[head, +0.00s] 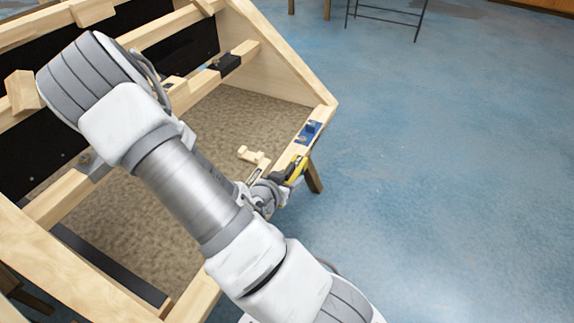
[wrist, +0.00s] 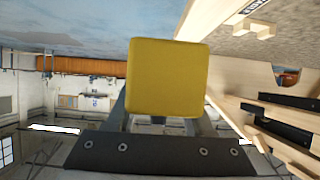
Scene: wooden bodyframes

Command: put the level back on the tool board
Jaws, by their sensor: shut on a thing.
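A yellow bar with a square end, which I take to be the level (wrist: 168,78), fills the middle of the wrist view. My gripper (wrist: 160,118) is shut on it, one finger on each side. In the head view my gripper (head: 287,178) is beside the front rail of the wooden frame, and a yellow strip of the level (head: 299,168) shows there. Whether the level touches the rail I cannot tell. My arm and gripper hide much of the level. I cannot make out the tool board for certain in either view.
The wooden bodyframe (head: 325,98) stands left of and around my arm. A blue piece (head: 308,132) lies on its front rail, and a small wooden block (head: 254,156) is nearby. A thin-legged stand (head: 388,12) is at the back. The blue floor at right is clear.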

